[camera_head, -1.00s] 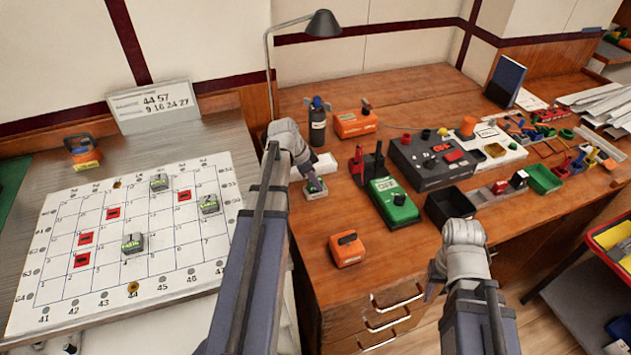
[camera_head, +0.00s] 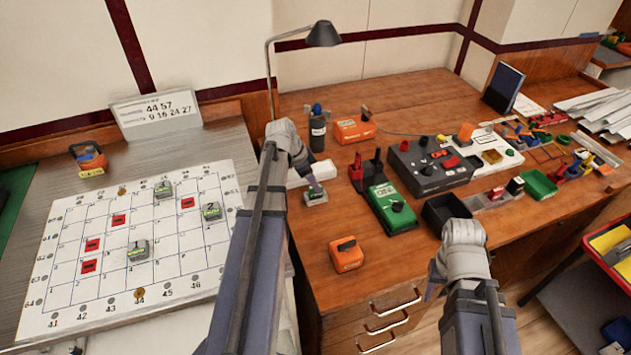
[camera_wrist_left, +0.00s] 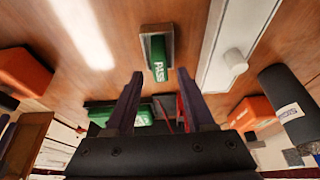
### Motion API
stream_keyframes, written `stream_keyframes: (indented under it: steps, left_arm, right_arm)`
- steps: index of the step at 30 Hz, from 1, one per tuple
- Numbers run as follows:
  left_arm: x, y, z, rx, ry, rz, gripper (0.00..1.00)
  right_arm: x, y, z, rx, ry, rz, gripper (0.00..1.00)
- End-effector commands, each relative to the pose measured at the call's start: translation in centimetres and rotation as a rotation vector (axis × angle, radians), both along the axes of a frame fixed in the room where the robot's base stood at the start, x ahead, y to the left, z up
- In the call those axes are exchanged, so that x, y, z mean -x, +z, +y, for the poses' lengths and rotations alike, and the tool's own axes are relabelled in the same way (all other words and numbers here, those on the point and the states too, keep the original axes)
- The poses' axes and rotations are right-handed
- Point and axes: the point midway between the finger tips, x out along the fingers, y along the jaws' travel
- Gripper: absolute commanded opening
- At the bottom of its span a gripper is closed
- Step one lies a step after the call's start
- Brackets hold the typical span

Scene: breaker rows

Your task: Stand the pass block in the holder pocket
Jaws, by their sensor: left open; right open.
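The pass block (camera_wrist_left: 158,60) is green with white PASS lettering. In the left wrist view it sits inside the grey holder (camera_wrist_left: 143,46) and appears to stand up out of its pocket. The holder also shows small in the head view (camera_head: 315,199), on the wooden desk under my left gripper (camera_head: 318,186). In the left wrist view my left gripper (camera_wrist_left: 160,76) is open, its two fingers apart on either side of the block's line, with nothing between them. Whether the block touches the pocket floor is hidden. My right gripper (camera_head: 432,290) is open and empty near the desk's front edge.
A white box (camera_head: 304,176) lies just behind the holder, and a dark bottle (camera_head: 318,133) stands further back. A green device (camera_head: 393,208) is to the right, an orange block (camera_head: 346,254) in front. A gridded board (camera_head: 75,285) fills the left.

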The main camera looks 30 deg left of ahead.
Motion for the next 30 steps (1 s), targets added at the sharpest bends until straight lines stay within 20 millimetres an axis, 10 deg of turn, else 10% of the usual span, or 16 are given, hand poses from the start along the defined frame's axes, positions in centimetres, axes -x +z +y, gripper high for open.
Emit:
stream_keyframes:
  steps: [15,30]
  left_arm:
    - [2.5,8.5,2.1,0.001,0.002,0.0,0.54]
    - [3.0,9.4,2.4,0.0,0.0,0.001,0.54]
  right_arm:
    - [0.0,8.5,0.0,0.0,0.0,0.0,0.5]
    - [0.0,9.4,0.0,0.0,0.0,0.0,0.5]
